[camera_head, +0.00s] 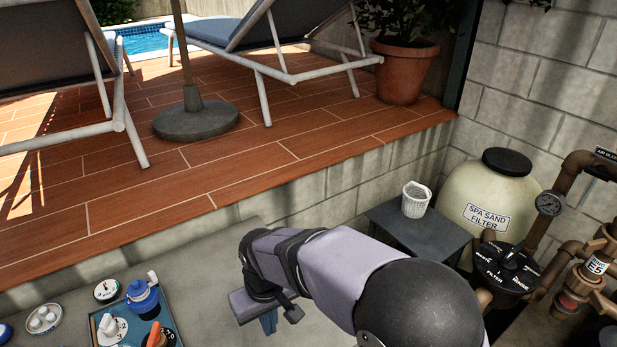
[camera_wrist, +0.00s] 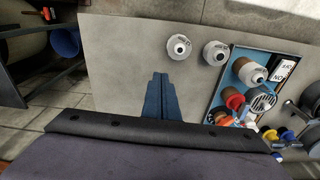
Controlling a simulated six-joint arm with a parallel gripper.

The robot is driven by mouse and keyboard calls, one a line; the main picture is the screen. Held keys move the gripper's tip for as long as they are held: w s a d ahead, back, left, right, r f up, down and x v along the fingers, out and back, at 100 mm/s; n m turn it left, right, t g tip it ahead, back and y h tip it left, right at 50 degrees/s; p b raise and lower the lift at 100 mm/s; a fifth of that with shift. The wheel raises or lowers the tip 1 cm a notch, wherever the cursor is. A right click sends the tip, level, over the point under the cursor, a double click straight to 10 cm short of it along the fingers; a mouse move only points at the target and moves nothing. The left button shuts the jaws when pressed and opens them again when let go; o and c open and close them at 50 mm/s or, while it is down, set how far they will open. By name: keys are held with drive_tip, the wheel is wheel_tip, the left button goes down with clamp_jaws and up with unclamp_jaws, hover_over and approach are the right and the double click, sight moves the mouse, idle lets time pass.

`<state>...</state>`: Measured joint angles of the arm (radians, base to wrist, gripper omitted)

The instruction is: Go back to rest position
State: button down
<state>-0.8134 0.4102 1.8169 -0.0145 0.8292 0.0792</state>
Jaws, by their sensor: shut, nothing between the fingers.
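My gripper (camera_head: 268,322) is in the lower middle of the head view, over the grey concrete surface (camera_head: 200,270), to the right of the tray. Its blue fingers also show in the wrist view (camera_wrist: 162,97), pressed together with nothing between them. They are above a bare part of the surface. My purple and black arm reaches in from the lower right of the head view and hides part of the surface behind it.
A white basket (camera_head: 415,200) sits on a dark box (camera_head: 445,232). The sand filter (camera_head: 482,185), valve (camera_head: 506,268) and pipes stand right.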

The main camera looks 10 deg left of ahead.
drive_tip(key=d+m, duration=0.4)
drive_tip(key=d, duration=1.4)
drive_tip(key=s+d+f+m, duration=0.1)
drive_tip(key=s+d+m, duration=0.3)
drive_tip(key=s+d, duration=0.4)
drive_tip(key=d, duration=0.5)
drive_tip(key=shift+d+m+g+h, duration=0.2)
drive_tip(key=shift+m+g+h, duration=0.1)
drive_tip(key=shift+g, duration=0.1)
drive_tip(key=shift+f, duration=0.1)
